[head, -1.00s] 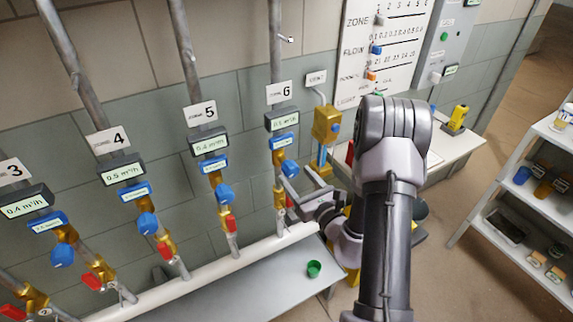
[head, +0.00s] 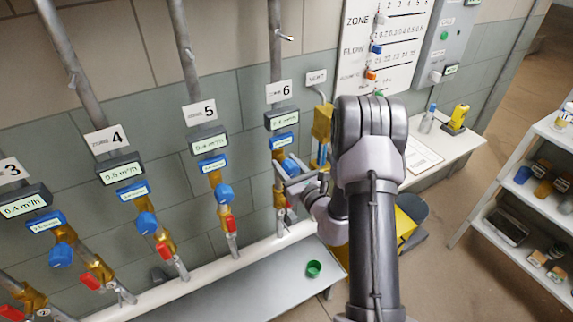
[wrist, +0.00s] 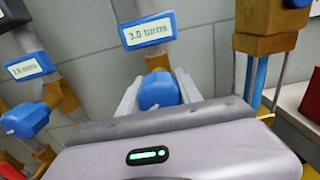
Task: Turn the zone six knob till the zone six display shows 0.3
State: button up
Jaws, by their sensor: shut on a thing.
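The zone six knob (head: 289,167) is blue and sits on a brass valve below the zone 6 sign (head: 279,91). My gripper (head: 285,178) is at this knob, with its fingers around it. In the wrist view the blue knob (wrist: 158,91) sits between the two pale fingers (wrist: 158,98), which are shut on it. The zone six display (head: 282,120) is a dark box with a lit face above the knob; its digits are too small to read surely. A blue-framed label below it reads 3.0 with blurred lettering in the wrist view (wrist: 149,31).
Zone 5's blue knob (head: 224,194) and red handle stand to the left, with zones 4 and 3 beyond. A brass-and-blue fitting (head: 322,124) is close on the right. A green cup (head: 313,269) sits on the grey bench (head: 240,290) below.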

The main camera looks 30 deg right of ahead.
jog(key=m+p, duration=0.3)
jog(key=shift+r+m, duration=0.15)
jog(key=shift+m, duration=0.25)
jog(key=shift+m+p, duration=1.6)
jog(key=shift+m, duration=0.7)
jog(key=shift+a, duration=0.1)
jog(key=o, duration=1.4)
jog(key=shift+c, duration=0.2)
jog(key=s+p, duration=0.1)
jog(key=s, duration=1.6)
jog(key=shift+s+d, duration=0.25)
jog(key=shift+d, duration=0.05)
